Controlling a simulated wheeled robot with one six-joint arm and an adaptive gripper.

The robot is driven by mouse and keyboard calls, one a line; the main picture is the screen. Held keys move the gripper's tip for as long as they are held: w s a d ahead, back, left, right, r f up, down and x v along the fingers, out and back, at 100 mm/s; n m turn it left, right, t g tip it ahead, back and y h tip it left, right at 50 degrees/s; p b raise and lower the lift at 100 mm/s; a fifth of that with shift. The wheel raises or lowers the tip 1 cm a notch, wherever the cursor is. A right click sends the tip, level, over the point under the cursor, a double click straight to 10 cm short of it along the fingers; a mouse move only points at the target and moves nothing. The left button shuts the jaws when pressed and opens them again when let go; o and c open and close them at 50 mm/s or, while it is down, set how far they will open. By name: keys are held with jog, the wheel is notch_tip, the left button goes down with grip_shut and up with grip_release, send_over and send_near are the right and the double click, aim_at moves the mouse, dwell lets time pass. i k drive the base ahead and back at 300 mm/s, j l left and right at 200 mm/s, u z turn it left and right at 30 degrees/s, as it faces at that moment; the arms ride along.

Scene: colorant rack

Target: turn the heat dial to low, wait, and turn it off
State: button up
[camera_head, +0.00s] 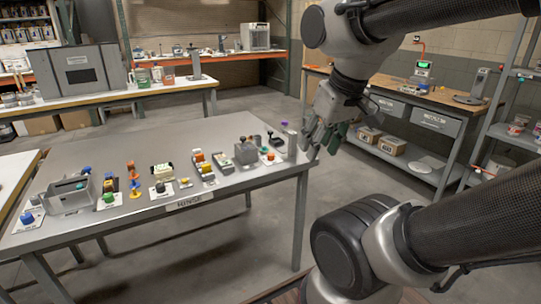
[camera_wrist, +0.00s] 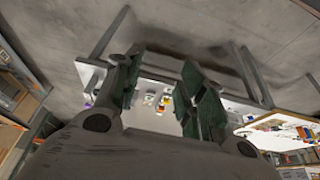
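Several small knobs on white plates line the grey metal table (camera_head: 230,125), and I cannot tell which is the heat dial. They include a black knob (camera_head: 160,188), a green knob (camera_head: 108,197), a blue knob (camera_head: 27,217) and a red-topped knob (camera_head: 270,156). My gripper (camera_head: 322,140) hangs at the table's right end, apart from the knobs at the left and middle. In the wrist view its two dark green fingers (camera_wrist: 160,72) are spread with a gap between them and nothing held. The table's items show small beyond the fingers.
An orange figure (camera_head: 132,178) and a grey box-like holder (camera_head: 67,195) stand among the knobs. A workbench with drawers (camera_head: 437,122) stands at right, beside a shelf rack (camera_head: 510,135). The table's rear half is mostly clear, and open concrete floor (camera_head: 240,102) lies behind it.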

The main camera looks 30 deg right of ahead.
aim_at(270, 157)
jog(key=i+l, duration=0.2)
jog(key=i, duration=0.25)
jog(key=i+l, duration=0.15)
jog(key=i, duration=0.25)
jog(key=l+z, duration=0.05)
